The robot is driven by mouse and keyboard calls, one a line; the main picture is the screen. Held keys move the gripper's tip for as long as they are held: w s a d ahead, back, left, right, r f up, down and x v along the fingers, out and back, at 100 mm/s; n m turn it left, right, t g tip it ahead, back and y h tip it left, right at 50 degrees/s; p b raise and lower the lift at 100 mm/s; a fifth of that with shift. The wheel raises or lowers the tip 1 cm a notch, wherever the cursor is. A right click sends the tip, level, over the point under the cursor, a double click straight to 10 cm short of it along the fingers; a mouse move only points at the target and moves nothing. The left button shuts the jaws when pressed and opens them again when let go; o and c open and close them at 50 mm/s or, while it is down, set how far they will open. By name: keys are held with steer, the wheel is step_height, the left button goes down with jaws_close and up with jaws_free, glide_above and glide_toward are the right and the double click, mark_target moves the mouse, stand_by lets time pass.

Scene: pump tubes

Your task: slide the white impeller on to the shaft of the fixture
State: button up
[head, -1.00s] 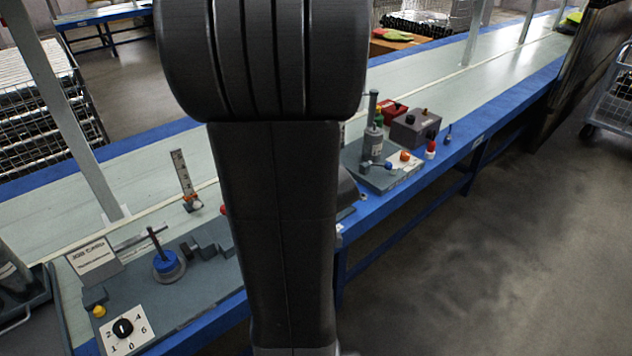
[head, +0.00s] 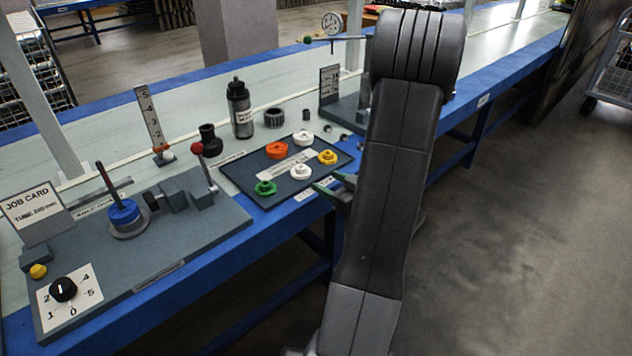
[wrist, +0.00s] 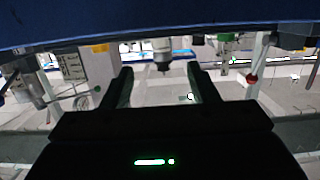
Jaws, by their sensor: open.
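Two white impellers lie on the dark tray (head: 240,183) in the head view: the rear white impeller (head: 303,137) and the front white impeller (head: 300,171). Orange (head: 277,150), yellow (head: 327,157) and green (head: 265,188) impellers lie around them. At left, a thin upright shaft (head: 107,183) stands on the fixture board (head: 150,250), with a blue round part (head: 123,213) around it. My gripper (head: 328,185) is at the tray's front right corner, open and empty, apart from the impellers. Its two fingers (wrist: 160,88) stand apart in the wrist view.
A red-knobbed lever (head: 197,148) and grey blocks stand right of the shaft. A gauge stand (head: 332,90) is at the back right. A job card (head: 36,210) and dial plate (head: 68,292) are at left.

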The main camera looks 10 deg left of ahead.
mark_target(303, 169)
steer(key=b+x, duration=0.3)
steer(key=x, duration=1.1)
steer(key=shift+d, duration=0.1)
steer(key=shift+c, duration=0.4)
steer(key=c, duration=1)
